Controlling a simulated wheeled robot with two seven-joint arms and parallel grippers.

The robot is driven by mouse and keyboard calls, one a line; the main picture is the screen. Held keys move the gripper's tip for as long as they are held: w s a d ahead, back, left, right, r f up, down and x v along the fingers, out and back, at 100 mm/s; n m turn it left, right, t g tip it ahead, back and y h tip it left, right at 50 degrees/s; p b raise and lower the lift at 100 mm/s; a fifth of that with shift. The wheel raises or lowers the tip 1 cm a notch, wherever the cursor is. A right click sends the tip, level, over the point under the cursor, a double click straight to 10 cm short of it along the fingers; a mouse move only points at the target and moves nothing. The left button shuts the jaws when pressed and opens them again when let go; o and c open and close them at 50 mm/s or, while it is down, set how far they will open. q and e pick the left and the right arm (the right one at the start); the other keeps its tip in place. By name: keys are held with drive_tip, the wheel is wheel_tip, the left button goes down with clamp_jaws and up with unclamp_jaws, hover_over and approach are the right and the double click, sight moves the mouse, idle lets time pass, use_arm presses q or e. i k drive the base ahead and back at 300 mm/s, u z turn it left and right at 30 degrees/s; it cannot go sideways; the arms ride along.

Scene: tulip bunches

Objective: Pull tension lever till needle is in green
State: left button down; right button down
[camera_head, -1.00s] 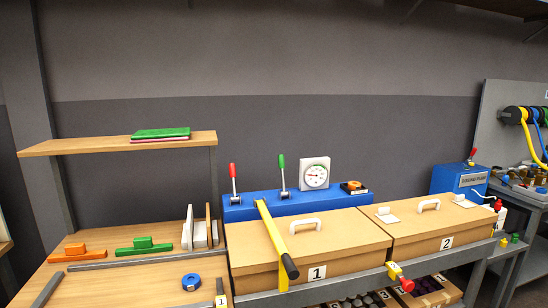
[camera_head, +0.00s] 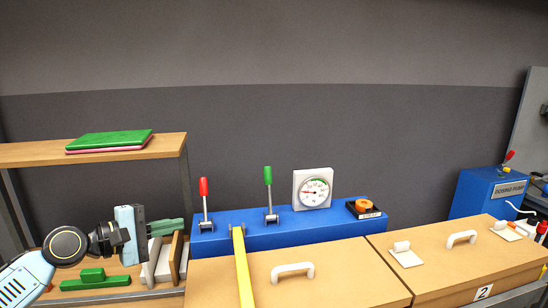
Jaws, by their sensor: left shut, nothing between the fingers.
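A blue machine housing (camera_head: 240,236) behind the boxes carries a red-knobbed lever (camera_head: 204,190) and a green-knobbed lever (camera_head: 268,178), both upright. A white-framed round gauge (camera_head: 314,190) stands on it to their right. Its red needle points to the left, outside the green band at the top of the dial. A yellow bar (camera_head: 242,268) runs from the housing toward me over the front box; its near end is out of frame. I cannot tell which of these is the tension lever. My left gripper (camera_head: 181,227) is shut and empty, left of the red lever and apart from it. My right gripper is not in view.
Box lids with white handles (camera_head: 293,270) lie in front of the housing. A wooden shelf (camera_head: 45,155) with green and pink items is above my left arm. White and brown upright boards (camera_head: 165,262) stand close to the left gripper. An orange-topped black item (camera_head: 362,208) sits right of the gauge.

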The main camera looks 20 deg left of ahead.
sight(267, 170)
drive_tip(key=i, duration=0.95)
